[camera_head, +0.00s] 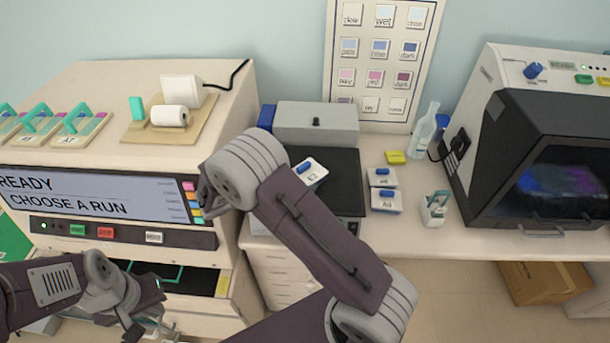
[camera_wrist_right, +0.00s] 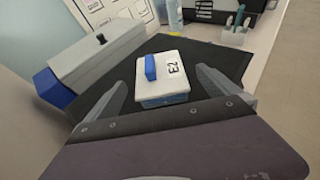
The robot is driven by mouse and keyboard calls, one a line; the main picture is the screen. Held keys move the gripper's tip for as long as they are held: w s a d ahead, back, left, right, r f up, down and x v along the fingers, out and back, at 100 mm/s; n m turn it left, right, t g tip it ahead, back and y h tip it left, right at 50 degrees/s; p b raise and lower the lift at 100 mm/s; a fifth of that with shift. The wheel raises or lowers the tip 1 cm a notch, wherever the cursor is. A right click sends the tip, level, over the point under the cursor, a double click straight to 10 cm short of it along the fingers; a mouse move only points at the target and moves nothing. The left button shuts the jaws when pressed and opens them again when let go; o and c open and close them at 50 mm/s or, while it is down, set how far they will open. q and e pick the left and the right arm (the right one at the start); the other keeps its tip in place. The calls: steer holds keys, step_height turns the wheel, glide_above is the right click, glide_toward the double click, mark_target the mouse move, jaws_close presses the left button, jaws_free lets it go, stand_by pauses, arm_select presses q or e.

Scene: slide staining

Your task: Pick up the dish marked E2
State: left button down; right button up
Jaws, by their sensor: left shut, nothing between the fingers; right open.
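The dish marked E2 (camera_wrist_right: 163,80) is a small white-lidded box with a blue handle and a bluish base. It sits on a dark mat (camera_wrist_right: 207,55) in the right wrist view, between the open fingers of my right gripper (camera_wrist_right: 158,95), which look apart from it. In the head view the E2 dish (camera_head: 311,172) is partly hidden behind my right arm, and my right gripper is mostly hidden by its own wrist. My left gripper (camera_head: 150,325) is shut and empty at the lower left, in front of the machine.
Two similar dishes (camera_head: 385,199) (camera_head: 382,177) stand right of the mat, near a yellow block (camera_head: 395,157) and a holder with tools (camera_head: 434,208). A grey box with a blue end (camera_head: 316,125) stands behind the mat. A staining machine (camera_head: 120,200) is left; a dark-fronted cabinet (camera_head: 545,150) is right.

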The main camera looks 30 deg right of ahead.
mark_target(309, 172)
steer(key=x, duration=0.2)
steer(key=shift+w+d+f, duration=0.1)
steer(key=shift+w+d, duration=0.15)
steer(key=shift+d, duration=0.05)
steer(key=shift+d+p, duration=0.25)
steer(key=shift+p, duration=0.1)
steer(key=shift+d+f+p, duration=0.15)
steer(key=shift+d+p, duration=0.25)
steer(key=shift+d, duration=0.2)
steer(key=shift+d+f+p, duration=0.15)
steer(key=shift+d+p, duration=0.25)
steer(key=shift+d, duration=0.25)
steer(key=shift+w+d+f, duration=0.45)
steer(key=shift+d+f, duration=0.2)
steer(key=shift+d, duration=0.15)
steer(key=shift+w+f, duration=0.1)
steer(key=c, duration=1.8)
